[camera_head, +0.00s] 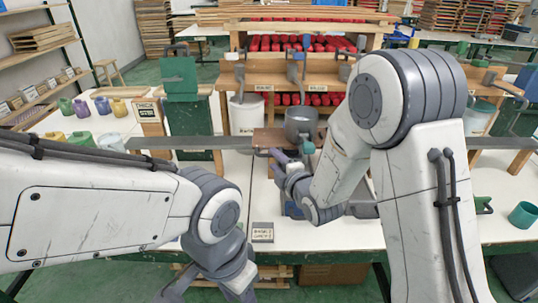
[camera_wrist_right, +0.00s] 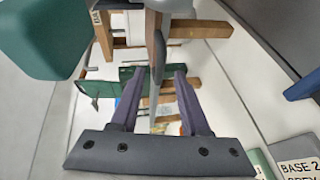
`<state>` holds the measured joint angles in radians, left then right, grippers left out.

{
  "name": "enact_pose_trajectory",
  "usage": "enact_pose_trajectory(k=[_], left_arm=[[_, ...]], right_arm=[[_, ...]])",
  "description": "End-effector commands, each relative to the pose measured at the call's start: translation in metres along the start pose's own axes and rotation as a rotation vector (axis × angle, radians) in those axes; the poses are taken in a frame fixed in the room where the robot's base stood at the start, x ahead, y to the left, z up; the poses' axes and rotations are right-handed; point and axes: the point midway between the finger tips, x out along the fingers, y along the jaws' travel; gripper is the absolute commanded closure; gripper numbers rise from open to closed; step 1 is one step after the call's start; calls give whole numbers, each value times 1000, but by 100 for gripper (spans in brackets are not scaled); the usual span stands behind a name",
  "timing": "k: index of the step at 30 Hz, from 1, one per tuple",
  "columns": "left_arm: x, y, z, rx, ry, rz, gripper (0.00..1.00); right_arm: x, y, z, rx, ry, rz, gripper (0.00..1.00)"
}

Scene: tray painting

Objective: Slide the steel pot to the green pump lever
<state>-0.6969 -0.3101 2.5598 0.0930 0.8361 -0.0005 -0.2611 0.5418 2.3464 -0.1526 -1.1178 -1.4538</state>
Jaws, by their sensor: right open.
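The steel pot (camera_head: 301,122) is grey and round, at the middle of the head view beside a red-brown wooden block. A tall green pump-like stand (camera_head: 180,78) is to its left. My right gripper (camera_head: 277,160) is low and just in front of the pot, partly hidden by its own arm. In the right wrist view its fingers (camera_wrist_right: 155,88) are apart, with a narrow dark grey piece (camera_wrist_right: 158,60) between or beyond their tips; I cannot tell if they touch. My left gripper (camera_head: 240,284) hangs at the bottom of the head view, its fingers unclear.
A white bucket (camera_head: 245,115) is left of the pot. Coloured jugs (camera_head: 82,108) stand on the left table, and a green cup (camera_head: 523,214) at right. A grey rail (camera_head: 180,143) crosses the white bench.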

Motion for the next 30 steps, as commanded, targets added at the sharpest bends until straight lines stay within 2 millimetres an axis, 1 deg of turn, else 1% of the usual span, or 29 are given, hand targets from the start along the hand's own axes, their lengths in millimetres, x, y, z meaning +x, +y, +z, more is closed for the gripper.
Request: enact_pose_trajectory(k=[1,3,6,9,13,19,20,21,23,30], left_arm=[[-2,0,0,0,0,0,54],[-4,0,0,0,0,0,54],[-5,0,0,0,0,0,54],[-6,0,0,0,0,0,54],[-6,0,0,0,0,0,54],[-6,0,0,0,0,0,54],[-6,0,0,0,0,0,54],[-6,0,0,0,0,0,54],[-6,0,0,0,0,0,54],[-6,0,0,0,0,0,54]], right_arm=[[10,1,0,0,1,1,54],[21,1,0,1,0,0,54],[34,1,0,2,-1,1,54],[41,0,0,2,-1,-1,54],[45,0,0,2,-1,0,54],[45,0,0,2,-1,0,54],[45,0,0,2,-1,0,62],[45,0,0,2,-1,0,77],[45,0,0,2,-1,0,100],[45,0,0,2,-1,-1,100]])
